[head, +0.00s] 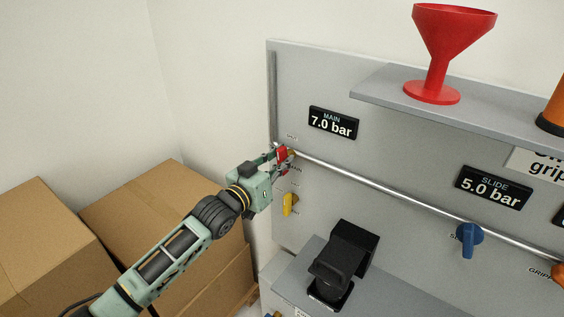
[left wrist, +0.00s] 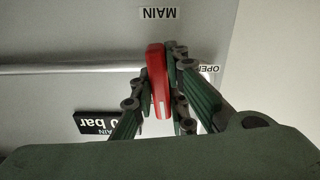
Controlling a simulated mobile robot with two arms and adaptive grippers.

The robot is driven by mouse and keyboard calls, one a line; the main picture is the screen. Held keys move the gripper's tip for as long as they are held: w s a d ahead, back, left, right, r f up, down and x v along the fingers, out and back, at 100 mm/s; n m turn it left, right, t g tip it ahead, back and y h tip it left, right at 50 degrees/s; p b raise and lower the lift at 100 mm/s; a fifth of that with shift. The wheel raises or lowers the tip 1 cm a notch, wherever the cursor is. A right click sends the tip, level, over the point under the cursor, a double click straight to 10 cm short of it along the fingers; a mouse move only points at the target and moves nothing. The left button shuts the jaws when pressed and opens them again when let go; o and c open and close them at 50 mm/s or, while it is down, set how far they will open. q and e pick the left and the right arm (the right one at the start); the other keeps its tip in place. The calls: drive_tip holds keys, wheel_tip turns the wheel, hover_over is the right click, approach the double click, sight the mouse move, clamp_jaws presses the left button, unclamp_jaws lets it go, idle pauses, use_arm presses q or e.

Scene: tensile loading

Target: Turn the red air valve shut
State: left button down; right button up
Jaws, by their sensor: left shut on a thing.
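The red air valve (head: 282,154) is at the left end of the metal pipe on the grey panel. My left gripper (head: 284,155) is at it, shut on its handle. In the left wrist view the red valve handle (left wrist: 158,80) stands between the two green fingers of my left gripper (left wrist: 160,88). Labels reading "MAIN" and "OPEN", the second partly hidden by a finger, show near it in the left wrist view. The display (head: 333,123) above the pipe reads MAIN 7.0 bar. My right gripper is not in view.
A yellow handle (head: 289,204) sits below the valve. A blue valve (head: 469,239) and a SLIDE 5.0 bar display (head: 494,188) are to the right. A red funnel (head: 434,60) stands on the shelf (head: 390,82). A black device (head: 343,262) is below. Cardboard boxes (head: 150,205) stand at left.

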use_arm(q)
drive_tip(key=shift+f+m, duration=0.15)
drive_tip(key=shift+m, duration=0.45)
drive_tip(key=c, duration=1.7)
unclamp_jaws()
drive_tip(key=v, duration=1.2)
